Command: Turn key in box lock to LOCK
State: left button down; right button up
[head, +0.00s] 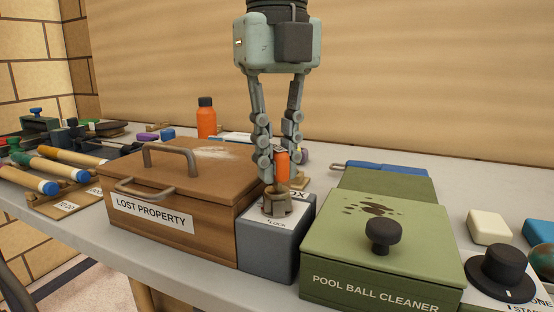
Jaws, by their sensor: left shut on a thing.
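The grey lock box (270,245) stands on the table between the wooden box and the green box. A white label with "LOCK" shows on its top, and part of another label shows behind. A brownish round lock collar (276,205) sits on top of it. My left gripper (279,167) comes down from above, its fingers close together just over the collar. An orange piece (282,165), apparently the key's grip, shows between the fingers. The fingers hide most of the key, so I cannot tell its angle. My right gripper is out of view.
The wooden "LOST PROPERTY" box (185,195) stands close on the left. The green "POOL BALL CLEANER" box (375,245) with a black knob is close on the right. An orange bottle (206,118) is behind. A black dial (500,272) and a cream block (489,227) stand far right.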

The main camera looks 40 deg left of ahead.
pick_arm(q)
jog(key=shift+n, duration=0.3)
jog(key=n, duration=0.4)
jog(key=shift+n, duration=0.3)
jog(key=n, duration=0.5)
jog(key=shift+b, duration=0.3)
jog(key=c, duration=1.4)
grip_release()
jog(key=shift+r, duration=0.15)
